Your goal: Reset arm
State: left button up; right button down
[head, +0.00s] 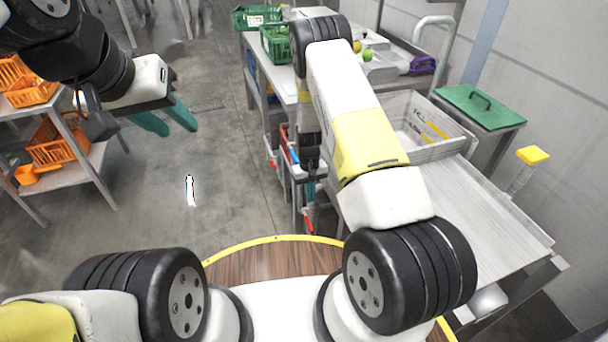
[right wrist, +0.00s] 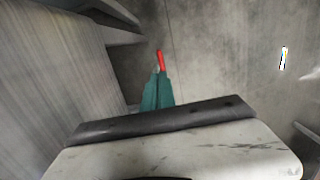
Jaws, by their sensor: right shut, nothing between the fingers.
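My left gripper (head: 168,118) is at the upper left of the head view, over the floor. Its two teal fingers are apart with nothing between them. My right arm reaches forward, and its gripper (head: 310,190) points down beside the left edge of the metal table, partly hidden by the arm. In the right wrist view the teal fingers (right wrist: 157,92) are together and hold nothing. A red handle-like piece (right wrist: 161,60) shows just beyond their tips, and I cannot tell how far below them it is.
A metal table (head: 490,215) with a grey crate (head: 440,147) stands at right, close to my right arm. Green crates (head: 275,45) are at the back. Orange baskets (head: 65,140) sit on a shelf at left. A green-topped stand (head: 480,105) is at the far right. The middle floor is mostly clear.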

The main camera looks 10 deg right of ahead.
notch_tip(320, 180, up, 32)
jog(key=s+m+t+y, duration=0.1)
jog(key=s+t+y, duration=0.1)
jog(key=s+t, duration=0.1)
jog(key=s+r+t, duration=0.2)
jog(key=s+r, duration=0.6)
jog(key=s, duration=0.3)
jog(key=s+d+r+t, duration=0.1)
jog(key=s+r+t, duration=0.1)
jog(key=s+r, duration=0.7)
jog(key=s, duration=0.2)
jog(key=shift+s+d+m, duration=0.3)
jog(key=shift+s, duration=0.1)
jog(key=shift+r, duration=0.1)
